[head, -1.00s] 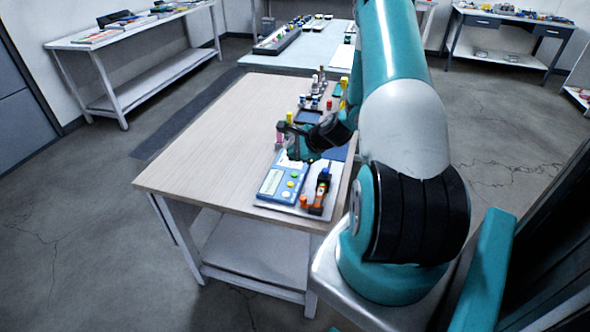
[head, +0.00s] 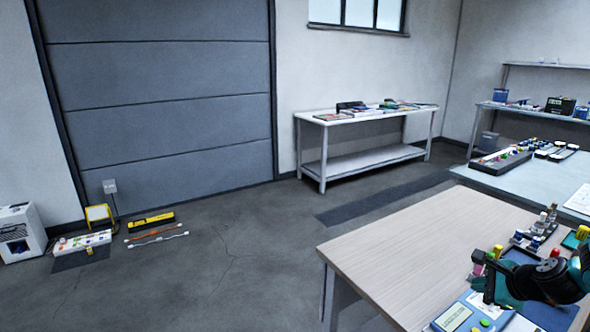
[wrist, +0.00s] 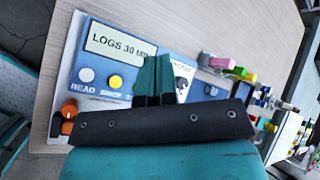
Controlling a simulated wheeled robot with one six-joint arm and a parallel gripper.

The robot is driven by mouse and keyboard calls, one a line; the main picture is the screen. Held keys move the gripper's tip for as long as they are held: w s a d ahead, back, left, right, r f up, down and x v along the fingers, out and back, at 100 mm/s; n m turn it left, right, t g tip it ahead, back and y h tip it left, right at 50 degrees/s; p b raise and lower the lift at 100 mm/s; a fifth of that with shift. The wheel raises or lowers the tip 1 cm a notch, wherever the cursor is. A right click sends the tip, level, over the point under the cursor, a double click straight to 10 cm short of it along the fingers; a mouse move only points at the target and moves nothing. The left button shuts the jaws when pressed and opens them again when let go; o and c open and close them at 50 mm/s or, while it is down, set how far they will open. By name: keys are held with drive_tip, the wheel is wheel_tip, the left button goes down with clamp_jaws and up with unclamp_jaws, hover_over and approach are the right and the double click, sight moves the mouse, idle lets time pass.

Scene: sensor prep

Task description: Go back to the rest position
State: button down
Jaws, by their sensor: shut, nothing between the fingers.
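My gripper (head: 484,282) is at the lower right of the head view, above the wooden table (head: 400,245). Its fingers are closed together with nothing between them; they also show in the wrist view (wrist: 153,78). The blue panel device (wrist: 115,62) lies beyond the fingers in the wrist view, with a "LOGS" display, a white button and a yellow button. In the head view the device (head: 463,316) is partly cut off at the bottom edge. Part of my arm is out of frame on the right.
Small coloured parts (wrist: 240,74) stand along the table to the right in the wrist view. A white bench (head: 350,117) with books stands by the back wall. A white box (head: 20,230) and a yellow case (head: 151,222) are on the floor at left. Floor between is open.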

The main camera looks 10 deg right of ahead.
drive_tip(key=a+r+n+g+y, duration=0.2)
drive_tip(key=a+r+n, duration=0.5)
drive_tip(key=a, duration=0.4)
drive_tip(key=a+r+n+g+y, duration=0.2)
drive_tip(key=a+r+n, duration=0.55)
drive_tip(key=a, duration=0.45)
drive_tip(key=s+a+r+n+g, duration=0.1)
drive_tip(key=s+a+r+n, duration=0.2)
drive_tip(key=s, duration=0.4)
drive_tip(key=s+a+r+n+g+h, duration=0.1)
drive_tip(key=s+a+r+n+g, duration=0.1)
drive_tip(key=s+a+n, duration=0.4)
drive_tip(key=s+a+r+n+g, duration=0.1)
drive_tip(key=s+a+r+n, duration=0.3)
drive_tip(key=s+n, duration=0.3)
drive_tip(key=shift+s+a+r+g+h, duration=0.3)
drive_tip(key=shift+s+a+g, duration=0.15)
drive_tip(key=shift+s, duration=0.55)
drive_tip(key=shift+d, duration=0.1)
